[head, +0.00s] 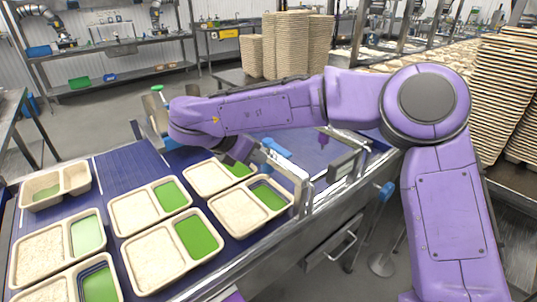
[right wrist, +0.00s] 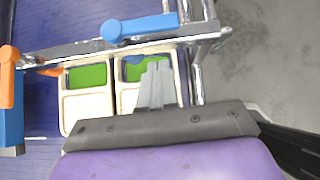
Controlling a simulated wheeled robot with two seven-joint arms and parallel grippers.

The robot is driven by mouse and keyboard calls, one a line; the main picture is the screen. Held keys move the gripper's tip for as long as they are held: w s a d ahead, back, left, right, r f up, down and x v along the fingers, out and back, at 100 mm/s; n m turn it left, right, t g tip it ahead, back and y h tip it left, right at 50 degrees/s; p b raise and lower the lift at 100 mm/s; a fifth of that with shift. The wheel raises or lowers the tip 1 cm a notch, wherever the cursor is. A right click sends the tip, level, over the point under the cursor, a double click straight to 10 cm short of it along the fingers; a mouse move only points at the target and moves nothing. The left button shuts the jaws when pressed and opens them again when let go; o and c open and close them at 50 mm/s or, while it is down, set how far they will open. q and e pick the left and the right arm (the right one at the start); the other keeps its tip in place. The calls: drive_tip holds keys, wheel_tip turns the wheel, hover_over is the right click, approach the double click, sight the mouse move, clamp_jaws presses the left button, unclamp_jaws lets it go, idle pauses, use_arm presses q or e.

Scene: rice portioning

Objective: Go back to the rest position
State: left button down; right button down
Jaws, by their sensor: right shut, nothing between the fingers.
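My purple right arm reaches across the head view from the right. Its gripper (head: 240,152) is low over the far part of the blue conveyor, partly hidden by the arm. In the right wrist view the grey fingers (right wrist: 156,84) are together and empty, above a two-compartment tray (right wrist: 125,102). Several beige trays stand on the belt, such as a front tray (head: 160,258) with a pale, rice-like filling in the large compartment and green in the small one. A far-left tray (head: 55,187) shows some green in its larger compartment. My left gripper is not in view.
The conveyor's metal side rail and bracket (head: 298,180) stand close to the right gripper. A blue-handled clamp (right wrist: 150,25) crosses above the trays in the right wrist view. Tall stacks of trays (head: 290,45) stand behind.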

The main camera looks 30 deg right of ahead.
drive_tip(key=b+v, duration=0.1)
drive_tip(key=v, duration=0.8)
drive_tip(key=shift+a+r, duration=0.2)
